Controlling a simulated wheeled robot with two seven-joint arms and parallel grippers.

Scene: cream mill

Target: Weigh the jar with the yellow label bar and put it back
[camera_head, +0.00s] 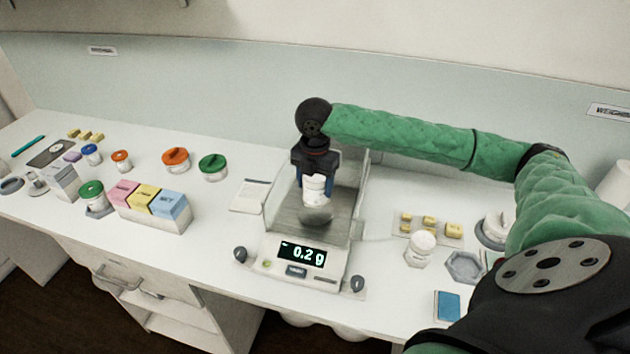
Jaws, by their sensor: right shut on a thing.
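My right gripper (314,178) points down over the balance (302,262). It is shut on a small white jar (314,190), upright at the round metal pan (316,215). I cannot tell whether the jar touches the pan, and no yellow label bar is clear on it at this size. The balance's lit display (302,254) reads 0.2 g. A glass draft shield (355,190) stands around the pan. My left gripper is not in view.
Right of the balance are a white jar (421,247), a mat with yellow blocks (405,230), an empty hexagonal tray (463,268) and a blue pad (447,306). To the left stand coloured boxes (168,205) and jars with orange (175,157) and green (213,163) lids.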

